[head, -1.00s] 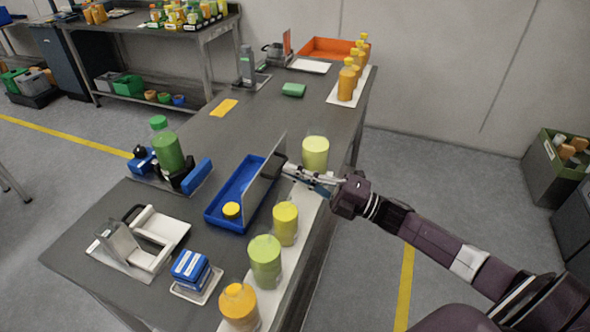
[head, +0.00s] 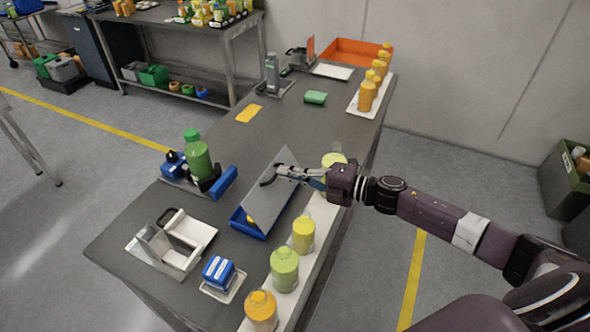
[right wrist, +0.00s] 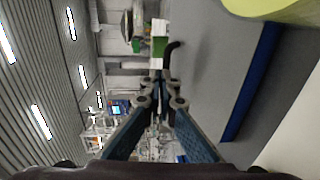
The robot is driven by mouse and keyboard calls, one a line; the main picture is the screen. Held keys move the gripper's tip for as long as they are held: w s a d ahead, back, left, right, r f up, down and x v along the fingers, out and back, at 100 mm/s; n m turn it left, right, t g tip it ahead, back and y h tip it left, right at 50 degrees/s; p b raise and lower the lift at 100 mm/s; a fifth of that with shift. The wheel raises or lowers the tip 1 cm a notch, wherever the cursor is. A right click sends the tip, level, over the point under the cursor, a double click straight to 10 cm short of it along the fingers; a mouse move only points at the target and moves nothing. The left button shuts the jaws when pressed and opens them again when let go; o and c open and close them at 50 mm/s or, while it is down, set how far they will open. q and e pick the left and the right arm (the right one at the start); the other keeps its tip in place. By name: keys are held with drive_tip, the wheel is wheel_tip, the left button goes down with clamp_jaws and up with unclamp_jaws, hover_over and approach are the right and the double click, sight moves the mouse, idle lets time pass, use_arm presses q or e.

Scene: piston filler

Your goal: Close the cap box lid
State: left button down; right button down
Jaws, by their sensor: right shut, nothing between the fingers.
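The cap box (head: 238,222) is a blue open tray on the table in the head view. Its flat grey lid (head: 283,192) leans over it at a slant, partly closed. A yellow cap shows only partly under the lid. My right gripper (head: 282,174) is shut and empty at the lid's upper part, and seems to touch it. In the right wrist view, the lid's grey face (right wrist: 225,65) fills the right side, beside the shut fingers (right wrist: 160,90). A dark curved handle (right wrist: 173,50) stands near the fingertips. My left gripper is not in view.
Several capped bottles, including a green one (head: 284,270), stand on a white strip along the table's right edge. A green bottle (head: 197,160) stands in a fixture at left. A white press-like fixture (head: 190,250) and a blue block (head: 218,268) are nearer.

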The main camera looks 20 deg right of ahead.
sight(275, 183)
drive_tip(key=shift+w+a+r+g+h+p, duration=0.15)
drive_tip(key=shift+w+a+g+h+p, duration=0.15)
drive_tip(key=shift+w+a+p, duration=0.3)
drive_tip(key=shift+w+a, duration=0.25)
drive_tip(key=shift+w, duration=0.15)
drive_tip(key=shift+w+a+f, duration=0.3)
drive_tip(key=shift+w+a, duration=0.15)
drive_tip(key=shift+w, duration=0.05)
